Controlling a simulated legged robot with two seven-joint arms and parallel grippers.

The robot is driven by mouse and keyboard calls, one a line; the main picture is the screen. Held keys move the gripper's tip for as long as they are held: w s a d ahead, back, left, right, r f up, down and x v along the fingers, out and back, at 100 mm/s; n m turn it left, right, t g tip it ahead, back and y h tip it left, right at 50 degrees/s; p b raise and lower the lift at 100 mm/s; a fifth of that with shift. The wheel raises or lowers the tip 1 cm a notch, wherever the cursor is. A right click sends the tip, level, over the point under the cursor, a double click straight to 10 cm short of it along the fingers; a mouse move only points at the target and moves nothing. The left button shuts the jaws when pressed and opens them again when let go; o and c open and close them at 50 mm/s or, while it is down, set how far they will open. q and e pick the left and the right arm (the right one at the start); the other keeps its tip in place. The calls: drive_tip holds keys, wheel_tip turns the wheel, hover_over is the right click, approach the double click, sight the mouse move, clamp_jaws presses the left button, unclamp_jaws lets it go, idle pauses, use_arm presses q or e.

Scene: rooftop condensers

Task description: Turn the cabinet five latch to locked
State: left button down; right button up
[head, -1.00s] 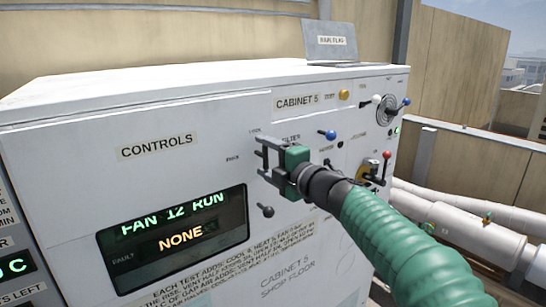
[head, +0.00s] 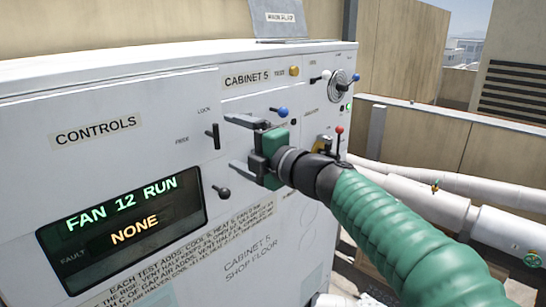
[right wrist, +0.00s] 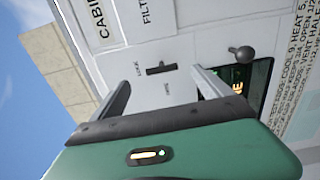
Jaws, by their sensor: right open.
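The cabinet five latch (head: 216,137) is a small black bar on the white front panel, right of the controls door. It stands roughly upright, with the LOCK label above it and the FREE label to its left. In the right wrist view the latch (right wrist: 161,70) lies between the two fingers, beyond their tips. My right gripper (head: 233,145) is open and empty just right of the latch, apart from it, with its fingers pointing towards the panel. The open fingers also show in the right wrist view (right wrist: 160,82). My left gripper is not in view.
A black knob (head: 222,192) sits below the latch. A blue-tipped lever (head: 281,112), a yellow button (head: 294,71), a round dial (head: 338,87) and a red-tipped lever (head: 339,130) are to the right. A lit display (head: 122,226) is at lower left. White pipes (head: 430,195) run along the right.

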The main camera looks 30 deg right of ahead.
drive_tip(key=b+v, duration=0.1)
drive_tip(key=v, duration=0.9)
drive_tip(key=shift+d, duration=0.2)
drive_tip(key=shift+r, duration=0.1)
drive_tip(key=w+d+f+m+g+h+b, duration=0.15)
drive_tip(key=f+m+h, duration=0.25)
drive_tip(key=f+m, duration=0.65)
drive_tip(key=w+d+f+m+g+h+p, duration=0.1)
drive_tip(key=w+f+m+g+h, duration=0.3)
drive_tip(key=f, duration=1.2)
drive_tip(key=s+a+f+m+g+y, duration=0.1)
drive_tip(key=s+a+f+m+g, duration=0.3)
drive_tip(key=s+f, duration=0.6)
drive_tip(key=s+a+f+m+g+b, duration=0.1)
drive_tip(key=s+a+f+m+g, duration=0.2)
drive_tip(key=s+f, duration=0.8)
wheel_tip(320, 180, down, 3)
drive_tip(key=shift+s+a+r+m+g+y, duration=0.15)
drive_tip(key=shift+a+m+g+y, duration=0.25)
drive_tip(key=shift+a+g, duration=0.45)
drive_tip(key=shift+s+d, duration=0.1)
drive_tip(key=shift+d, duration=0.1)
